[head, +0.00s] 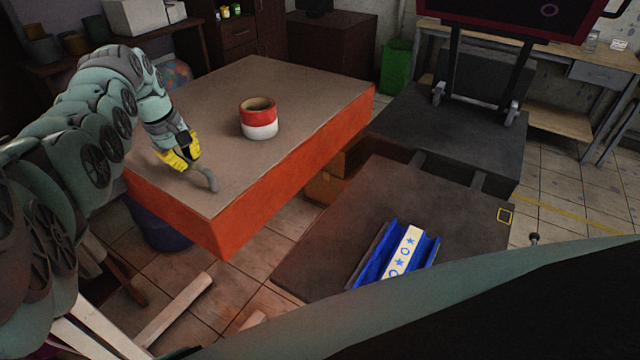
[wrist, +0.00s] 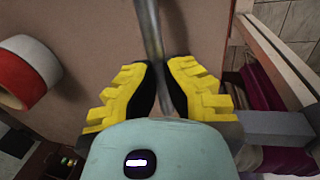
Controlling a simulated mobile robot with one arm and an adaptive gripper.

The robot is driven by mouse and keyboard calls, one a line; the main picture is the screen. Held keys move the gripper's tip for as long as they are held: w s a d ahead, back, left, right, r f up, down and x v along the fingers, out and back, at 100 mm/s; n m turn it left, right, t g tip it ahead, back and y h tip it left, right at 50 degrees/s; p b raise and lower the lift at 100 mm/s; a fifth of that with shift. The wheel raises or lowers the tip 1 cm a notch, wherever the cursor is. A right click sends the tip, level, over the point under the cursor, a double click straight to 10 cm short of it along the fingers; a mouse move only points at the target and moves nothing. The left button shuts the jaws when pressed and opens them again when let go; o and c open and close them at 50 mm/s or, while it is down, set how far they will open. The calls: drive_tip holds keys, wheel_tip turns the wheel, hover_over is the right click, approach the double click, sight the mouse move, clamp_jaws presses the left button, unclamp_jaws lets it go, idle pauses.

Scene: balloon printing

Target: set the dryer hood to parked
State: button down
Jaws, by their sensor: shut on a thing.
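What looks like the dryer hood (head: 520,16), a dark panel with a red rim, is at the top right of the head view. It stands raised on two dark legs above a dark base (head: 400,122), and the frame cuts off its top. My gripper (head: 187,158) is over the near left part of the orange-sided table, far from the hood. It is shut on a grey rod (head: 209,181) with a bent end. In the wrist view the rod (wrist: 150,28) runs between the yellow fingers (wrist: 161,75).
A red and white roll (head: 259,122) stands on the orange-sided table (head: 310,85). A blue trough (head: 427,252) with a star-printed strip (head: 404,250) lies on a dark surface at lower right. A green bin (head: 397,68) and a wooden bench (head: 560,55) stand behind. Wood pieces lie on the floor.

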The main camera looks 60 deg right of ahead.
drive_tip(key=shift+w+d+f, duration=0.2)
drive_tip(key=shift+w+f, duration=0.15)
drive_tip(key=shift+w, duration=0.05)
drive_tip(key=shift+w, duration=0.1)
drive_tip(key=c, duration=1.2)
unclamp_jaws()
drive_tip(key=shift+d+r, duration=0.15)
drive_tip(key=shift+r, duration=0.05)
drive_tip(key=shift+o, duration=1.2)
wheel_tip(320, 180, up, 12)
drive_tip(key=a, duration=0.2)
drive_tip(key=shift+a, duration=0.2)
drive_tip(key=shift+f, duration=0.15)
